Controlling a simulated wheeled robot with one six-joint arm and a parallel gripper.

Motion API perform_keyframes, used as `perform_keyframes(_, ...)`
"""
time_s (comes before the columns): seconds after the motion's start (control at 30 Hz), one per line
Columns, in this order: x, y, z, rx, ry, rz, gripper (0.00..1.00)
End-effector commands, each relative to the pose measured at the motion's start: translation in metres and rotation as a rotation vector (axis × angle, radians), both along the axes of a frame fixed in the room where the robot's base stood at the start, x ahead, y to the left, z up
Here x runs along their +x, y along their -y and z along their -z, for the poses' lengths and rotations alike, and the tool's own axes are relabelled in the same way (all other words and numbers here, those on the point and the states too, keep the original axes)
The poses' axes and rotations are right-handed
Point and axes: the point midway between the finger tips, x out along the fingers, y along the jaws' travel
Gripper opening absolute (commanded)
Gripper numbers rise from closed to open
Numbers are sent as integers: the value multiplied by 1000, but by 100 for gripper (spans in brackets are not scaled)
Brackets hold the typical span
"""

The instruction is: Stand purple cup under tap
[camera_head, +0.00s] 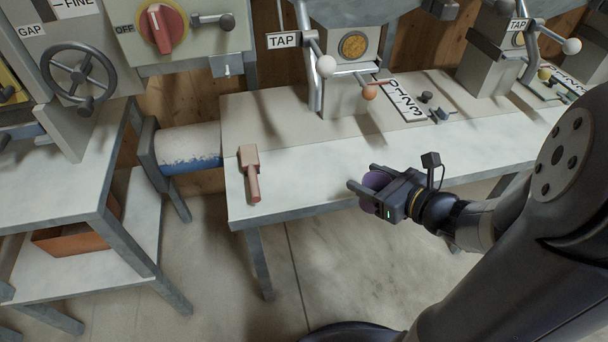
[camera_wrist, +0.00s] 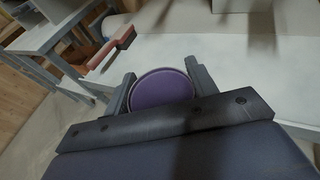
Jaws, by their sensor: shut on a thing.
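The purple cup (camera_head: 374,181) is between the fingers of my gripper (camera_head: 362,178), in front of the long table's front edge in the head view. The wrist view shows the cup (camera_wrist: 162,87) from above, with its round purple top between the two fingers of my gripper (camera_wrist: 160,82). My gripper is shut on it. Part of the cup is hidden by the gripper body. A second tap (camera_head: 545,45) stands farther right.
The long table (camera_head: 310,165) has free room in its front middle. A reddish-brown wooden tool (camera_head: 250,172) lies near its left end. A number strip (camera_head: 408,100) and small dark parts (camera_head: 438,113) lie right of the first tap. A handwheel (camera_head: 79,77) is at left.

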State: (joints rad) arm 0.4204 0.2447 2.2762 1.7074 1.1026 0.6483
Motion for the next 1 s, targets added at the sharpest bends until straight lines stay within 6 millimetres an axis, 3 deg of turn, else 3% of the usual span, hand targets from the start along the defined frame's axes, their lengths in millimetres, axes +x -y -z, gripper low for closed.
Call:
perform_keyframes(0.13, -1, -5, 5, 0, 2, -15, 33)
perform_keyframes(0.27, 11, -18, 5, 0, 1, -19, 33)
perform_keyframes(0.8, 94, -99, 5, 1, 1, -17, 33)
perform_keyframes(1.0, 113, -115, 4, 0, 2, -13, 33)
